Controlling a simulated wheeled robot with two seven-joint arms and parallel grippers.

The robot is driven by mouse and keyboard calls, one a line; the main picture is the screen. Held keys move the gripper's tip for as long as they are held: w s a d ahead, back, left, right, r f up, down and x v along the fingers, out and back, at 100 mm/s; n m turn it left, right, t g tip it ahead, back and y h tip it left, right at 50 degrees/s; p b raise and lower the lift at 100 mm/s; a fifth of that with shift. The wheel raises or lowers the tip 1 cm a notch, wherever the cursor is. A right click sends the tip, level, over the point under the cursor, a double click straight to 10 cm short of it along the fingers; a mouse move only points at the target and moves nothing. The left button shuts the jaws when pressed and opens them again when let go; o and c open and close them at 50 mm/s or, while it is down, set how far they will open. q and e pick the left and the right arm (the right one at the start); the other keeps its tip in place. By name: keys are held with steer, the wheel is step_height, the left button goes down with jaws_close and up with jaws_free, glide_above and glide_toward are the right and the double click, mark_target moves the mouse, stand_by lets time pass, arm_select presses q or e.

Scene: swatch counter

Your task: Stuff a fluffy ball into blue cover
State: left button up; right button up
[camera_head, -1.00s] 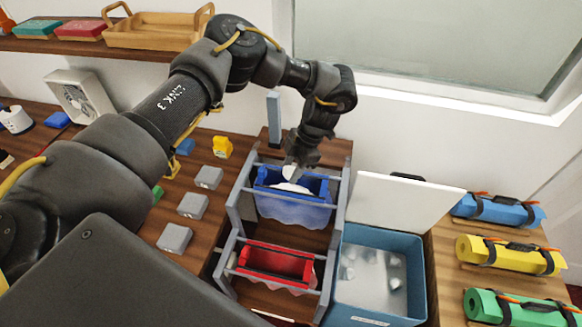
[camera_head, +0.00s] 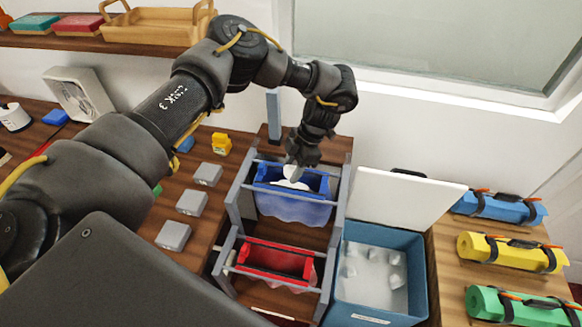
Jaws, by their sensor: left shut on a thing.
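The blue cover (camera_head: 292,210) hangs open between the bars of a grey rack. Its mouth faces up, and some white stuff (camera_head: 288,185) shows inside it. My left gripper (camera_head: 293,172) points down over the mouth of the blue cover. It is shut on a white fluffy ball (camera_head: 289,171), partly hidden by the fingers. I cannot tell whether this ball touches the white stuff below. Several white fluffy lumps (camera_head: 372,270) lie in the blue bin to the right of the rack. My right gripper is not in view.
A red cover (camera_head: 277,262) hangs on the rack in front of the blue one. The bin's white lid (camera_head: 408,208) stands open behind the bin. Grey blocks (camera_head: 192,203) lie left of the rack. Rolled mats (camera_head: 508,254) lie at the right.

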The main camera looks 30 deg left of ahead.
arm_select(q)
steer(key=o, duration=1.3)
steer(key=shift+r, duration=0.1)
step_height(320, 180, up, 6)
steer(key=p, duration=0.5)
steer(key=shift+p, duration=0.3)
stand_by(0.4)
